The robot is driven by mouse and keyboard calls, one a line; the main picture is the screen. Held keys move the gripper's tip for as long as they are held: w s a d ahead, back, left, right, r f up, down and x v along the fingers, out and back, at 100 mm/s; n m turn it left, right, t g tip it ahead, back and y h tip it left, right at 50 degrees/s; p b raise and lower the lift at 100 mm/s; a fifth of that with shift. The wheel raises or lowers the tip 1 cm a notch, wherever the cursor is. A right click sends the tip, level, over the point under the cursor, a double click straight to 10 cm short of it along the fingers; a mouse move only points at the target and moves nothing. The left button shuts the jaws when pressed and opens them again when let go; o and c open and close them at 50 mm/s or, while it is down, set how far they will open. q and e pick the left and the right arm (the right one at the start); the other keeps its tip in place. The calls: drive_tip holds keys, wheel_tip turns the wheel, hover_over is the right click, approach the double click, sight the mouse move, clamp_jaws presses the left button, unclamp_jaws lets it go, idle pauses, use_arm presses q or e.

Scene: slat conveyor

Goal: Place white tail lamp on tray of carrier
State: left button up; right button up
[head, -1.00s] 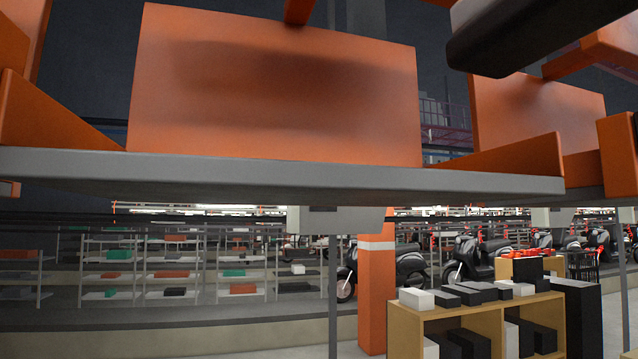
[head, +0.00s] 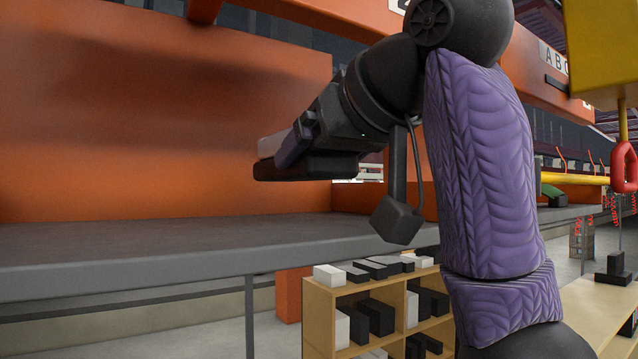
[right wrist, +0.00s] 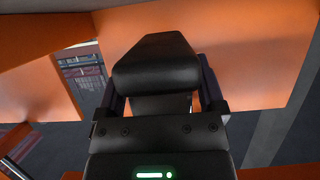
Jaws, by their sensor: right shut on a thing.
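My right gripper (head: 300,148) reaches in from the right, above the grey tray (head: 130,262) of the orange carrier (head: 150,120). It is shut on the tail lamp (head: 285,168), which looks black below with a pale part on top. In the right wrist view, the lamp (right wrist: 155,65) is a black block between the two fingers of the gripper (right wrist: 160,92). In the head view the lamp is level and clear of the tray surface, in front of the orange back panel. The gripper hides part of it. My left gripper is not in view.
The tray is bare where it shows. A wooden shelf (head: 345,352) with black and white boxes stands below and beyond it. At the right are a yellow hanging frame (head: 600,50) and a red hook (head: 624,168). An orange post (head: 288,295) stands below the tray.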

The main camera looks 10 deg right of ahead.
sight(320, 229)
wheel_tip(320, 229, down, 4)
drive_tip(key=shift+f, duration=0.15)
drive_tip(key=shift+w+f, duration=0.15)
drive_tip(key=shift+f, duration=0.1)
